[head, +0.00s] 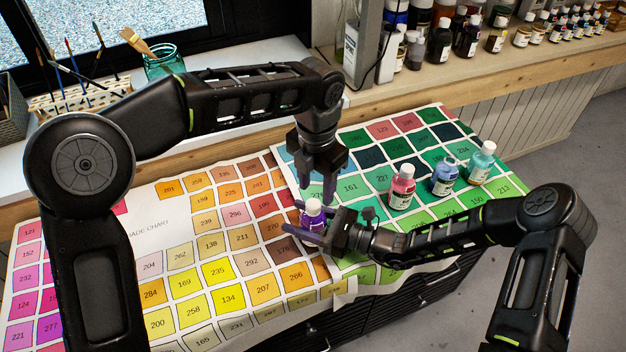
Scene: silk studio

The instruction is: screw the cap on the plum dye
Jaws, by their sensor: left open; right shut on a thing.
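The plum dye (311,222) is a small purple bottle, upright on the colour chart near its middle. A white cap (313,206) sits on top of its neck; I cannot tell how tightly it is screwed. My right gripper (306,231) comes in from the right, low and level, and is shut around the bottle's body. My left gripper (317,194) points straight down just above the bottle. Its fingers are apart, with the cap just below and between the tips, and it holds nothing.
Red (401,187), blue (445,177) and teal (481,163) dye bottles stand on the green part of the shade chart (120,260), right of the plum one. Many bottles line the back shelf (480,75). A brush rack (82,96) and glass jar (163,65) stand back left.

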